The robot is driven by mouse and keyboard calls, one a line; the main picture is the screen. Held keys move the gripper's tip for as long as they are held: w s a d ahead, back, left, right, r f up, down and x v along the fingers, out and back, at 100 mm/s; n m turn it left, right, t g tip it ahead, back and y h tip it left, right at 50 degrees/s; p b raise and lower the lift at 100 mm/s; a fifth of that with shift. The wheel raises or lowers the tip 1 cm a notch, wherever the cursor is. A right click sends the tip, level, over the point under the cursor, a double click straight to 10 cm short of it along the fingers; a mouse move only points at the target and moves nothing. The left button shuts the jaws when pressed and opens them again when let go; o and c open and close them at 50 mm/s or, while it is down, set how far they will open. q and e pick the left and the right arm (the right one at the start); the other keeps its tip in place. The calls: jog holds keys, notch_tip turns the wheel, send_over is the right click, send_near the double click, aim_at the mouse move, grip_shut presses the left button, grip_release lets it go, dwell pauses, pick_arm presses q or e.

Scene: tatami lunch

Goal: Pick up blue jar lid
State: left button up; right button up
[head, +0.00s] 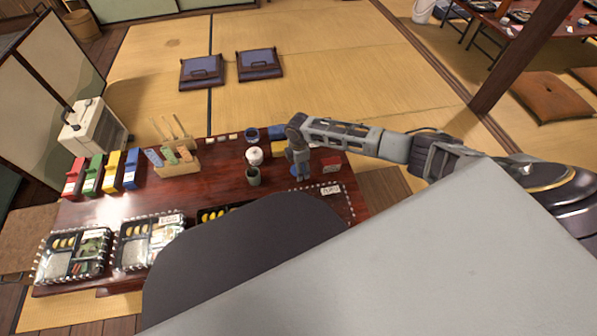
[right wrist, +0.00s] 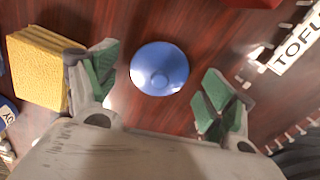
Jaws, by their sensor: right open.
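The blue jar lid (right wrist: 159,68) is a round, shallow disc with a small knob, lying on the dark red wooden table. In the right wrist view it sits between the two green-padded fingers of my right gripper (right wrist: 157,95), a little ahead of them, with a gap on both sides. My right gripper is open and empty. In the head view my right gripper (head: 299,172) points down over the right part of the table (head: 215,180) and mostly hides the lid. My left gripper is not in view.
A yellow sponge-like block (right wrist: 38,68) stands close to the left finger. A TOFU label (right wrist: 298,48) and a dotted outline lie to the right. In the head view, a white jar (head: 254,156), a dark green cup (head: 253,176) and a red item (head: 331,164) stand nearby.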

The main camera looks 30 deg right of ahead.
jog(key=shift+f, duration=0.2)
dwell(0.4)
jog(key=c, duration=0.9)
